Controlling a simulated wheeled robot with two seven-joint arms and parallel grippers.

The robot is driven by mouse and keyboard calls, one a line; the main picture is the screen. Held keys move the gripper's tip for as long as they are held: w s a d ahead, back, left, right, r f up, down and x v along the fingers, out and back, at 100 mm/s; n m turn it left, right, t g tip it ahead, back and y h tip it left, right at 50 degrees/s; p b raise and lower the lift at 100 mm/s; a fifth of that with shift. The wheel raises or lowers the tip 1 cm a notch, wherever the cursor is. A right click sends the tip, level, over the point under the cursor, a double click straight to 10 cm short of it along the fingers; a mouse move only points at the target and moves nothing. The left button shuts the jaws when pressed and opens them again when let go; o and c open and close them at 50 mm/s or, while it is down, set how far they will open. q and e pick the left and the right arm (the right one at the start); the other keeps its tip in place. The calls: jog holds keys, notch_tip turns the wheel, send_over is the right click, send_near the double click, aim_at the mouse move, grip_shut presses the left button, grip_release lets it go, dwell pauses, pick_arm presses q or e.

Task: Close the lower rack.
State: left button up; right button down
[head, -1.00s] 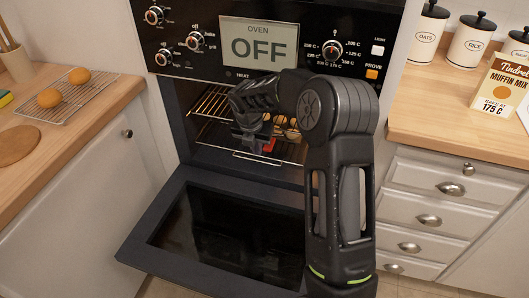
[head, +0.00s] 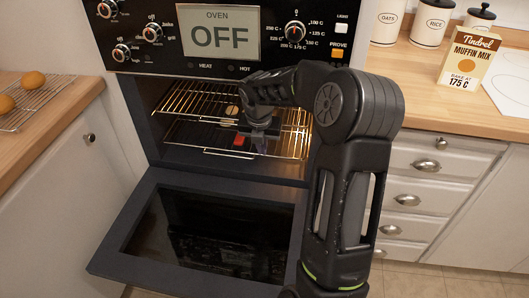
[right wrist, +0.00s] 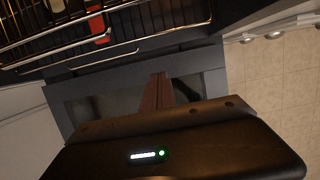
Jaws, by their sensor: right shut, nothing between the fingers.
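The lower rack (head: 215,151) is inside the open oven, with its front wire rail near the cavity's front. In the right wrist view its wires (right wrist: 60,58) cross the upper left. A small red piece (head: 238,140) shows at the rack; it also shows in the right wrist view (right wrist: 97,28). My right gripper (head: 260,145) is shut and empty, in front of the racks and right of the red piece in the head view. Its fingers (right wrist: 157,92) are seen from behind in the right wrist view. Contact with the rack cannot be told. My left gripper is not in view.
The upper rack (head: 195,101) sits above, with a round pale item (head: 232,110) near it. The oven door (head: 140,235) hangs open below. Counters flank the oven; a muffin mix box (head: 470,57) stands on the right one.

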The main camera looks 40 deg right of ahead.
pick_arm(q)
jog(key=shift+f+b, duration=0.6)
pick_arm(e)
jog(key=w+d+f, duration=0.3)
jog(key=d+f, duration=0.2)
jog(key=f, duration=0.4)
jog(key=shift+w+d+f, duration=0.15)
jog(key=shift+w+f, duration=0.1)
jog(key=shift+w, duration=0.05)
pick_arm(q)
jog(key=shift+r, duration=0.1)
pick_arm(e)
jog(key=shift+r, duration=0.1)
